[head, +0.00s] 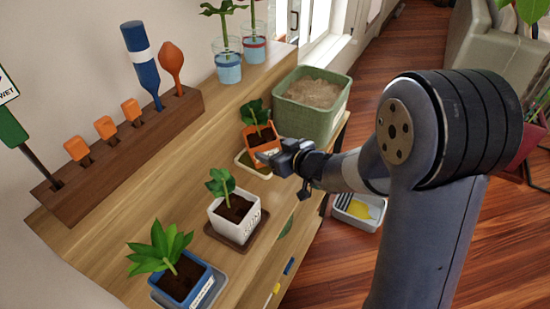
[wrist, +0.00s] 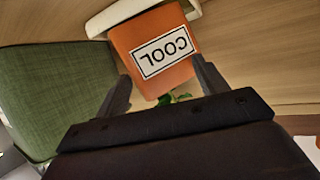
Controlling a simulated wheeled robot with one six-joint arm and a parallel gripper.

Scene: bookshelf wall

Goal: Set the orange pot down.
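The orange pot (head: 250,134) holds a dark green leafy plant (head: 257,113) and stands near the back of the wooden shelf, by the green planter. In the wrist view the pot (wrist: 155,25) appears upside down with its "COOL" label facing me. My gripper (head: 268,158) reaches it from the right; in the wrist view its two fingers (wrist: 162,68) lie against both sides of the pot. A cream saucer (head: 243,163) lies beneath the pot, and its rim shows in the wrist view (wrist: 100,22). I cannot tell whether the pot touches the saucer or hangs just above it.
A green planter (head: 310,122) stands close behind the pot. A white pot (head: 235,222) and a blue pot (head: 190,288) stand toward the front, on trays. A wooden tool rack (head: 120,150) lines the wall. Glass cups (head: 228,68) stand on the upper ledge.

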